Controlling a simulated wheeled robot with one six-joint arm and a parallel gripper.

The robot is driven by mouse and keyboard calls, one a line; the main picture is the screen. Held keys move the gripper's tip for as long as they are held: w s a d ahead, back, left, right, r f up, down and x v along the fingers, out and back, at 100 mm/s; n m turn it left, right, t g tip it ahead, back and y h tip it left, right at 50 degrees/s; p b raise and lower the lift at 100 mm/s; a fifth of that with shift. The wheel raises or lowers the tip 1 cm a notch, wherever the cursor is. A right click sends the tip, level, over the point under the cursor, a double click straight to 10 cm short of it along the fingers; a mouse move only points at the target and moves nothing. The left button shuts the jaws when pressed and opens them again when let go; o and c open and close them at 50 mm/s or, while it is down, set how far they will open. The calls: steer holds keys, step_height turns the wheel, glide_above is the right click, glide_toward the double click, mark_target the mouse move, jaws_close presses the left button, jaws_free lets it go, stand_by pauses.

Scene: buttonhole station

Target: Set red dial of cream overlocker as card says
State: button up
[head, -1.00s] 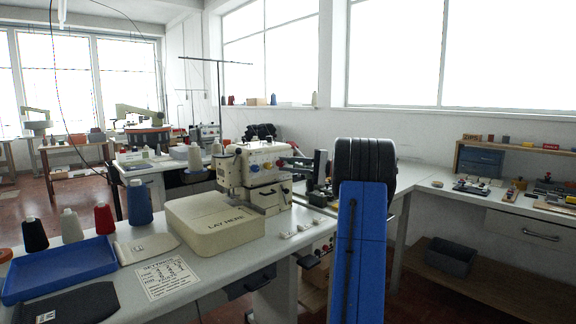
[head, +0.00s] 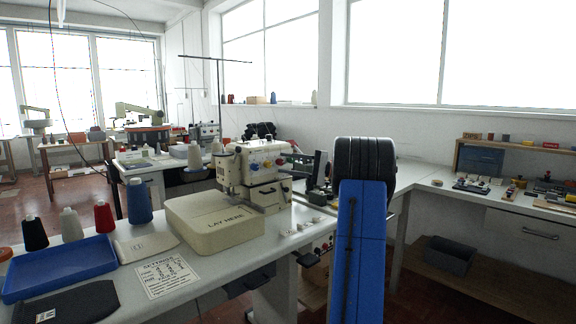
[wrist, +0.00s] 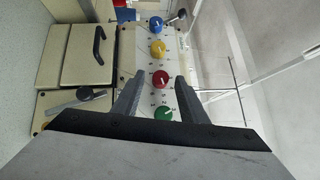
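The cream overlocker (head: 232,172) stands on the table in the head view, with a row of coloured dials on its front. In the wrist view the red dial (wrist: 160,79) has a pale pointer mark and small printed numbers beside it. My gripper (wrist: 160,77) is open, its two grey fingers either side of the red dial in the picture. I cannot tell whether they touch it or are level with it. The settings card (head: 168,275) lies flat at the table's front; its handwritten-looking lines are too small to read.
In the wrist view the green dial (wrist: 163,114) sits between the finger bases, and the yellow dial (wrist: 158,48) and blue dial (wrist: 155,25) lie beyond the tips. A cream box (head: 215,226) marked "LAY HERE", a blue tray (head: 60,268) and thread cones share the table.

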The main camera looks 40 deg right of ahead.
steer(key=v, duration=1.7)
steer(key=shift+s, duration=0.2)
steer(key=shift+d, duration=0.1)
